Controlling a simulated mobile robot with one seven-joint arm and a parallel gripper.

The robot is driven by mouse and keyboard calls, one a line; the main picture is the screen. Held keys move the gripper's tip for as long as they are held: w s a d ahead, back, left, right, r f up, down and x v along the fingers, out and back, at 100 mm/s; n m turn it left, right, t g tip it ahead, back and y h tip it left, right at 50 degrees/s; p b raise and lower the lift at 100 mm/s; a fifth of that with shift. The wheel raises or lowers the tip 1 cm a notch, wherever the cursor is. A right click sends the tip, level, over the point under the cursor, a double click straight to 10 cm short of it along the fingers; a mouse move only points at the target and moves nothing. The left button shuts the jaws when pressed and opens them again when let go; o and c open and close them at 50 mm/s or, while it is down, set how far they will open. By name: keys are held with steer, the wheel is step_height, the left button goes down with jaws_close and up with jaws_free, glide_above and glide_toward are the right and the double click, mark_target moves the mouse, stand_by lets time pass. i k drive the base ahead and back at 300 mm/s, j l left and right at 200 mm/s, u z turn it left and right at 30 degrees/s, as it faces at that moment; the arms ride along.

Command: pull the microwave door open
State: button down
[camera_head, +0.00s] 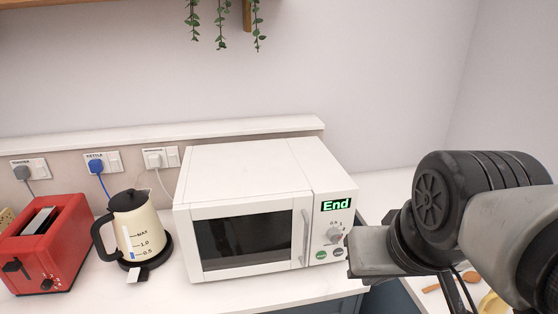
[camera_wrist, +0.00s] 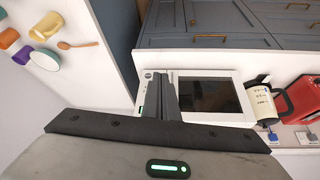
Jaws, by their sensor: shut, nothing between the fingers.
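The white microwave (camera_head: 250,166) stands on the counter in the head view, its door (camera_head: 247,239) shut flat against the body. The upright door handle (camera_head: 305,237) is on the door's right edge, beside the control panel with a green "End" display (camera_head: 336,204). The microwave also shows upside down in the wrist view (camera_wrist: 230,78). There my gripper (camera_wrist: 163,76) has its dark fingers together and empty, overlapping the area between door window and control panel and hiding the handle. In the head view my arm comes in from the right; the fingers cannot be made out.
A cream kettle (camera_head: 135,225) and a red toaster (camera_head: 45,245) stand left of the microwave. Wall sockets with plugs (camera_head: 95,165) are behind them. Hanging plants (camera_head: 221,25) are above. Cups (camera_wrist: 47,25) and a wooden spoon (camera_wrist: 75,44) lie on the side counter. Dark blue cabinets (camera_wrist: 215,25) are below.

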mark_target(221, 239)
steer(key=j+z, duration=0.25)
steer(key=z, duration=0.2)
steer(key=k+j+z, duration=0.1)
steer(key=z, duration=0.35)
steer(key=j+z, duration=0.4)
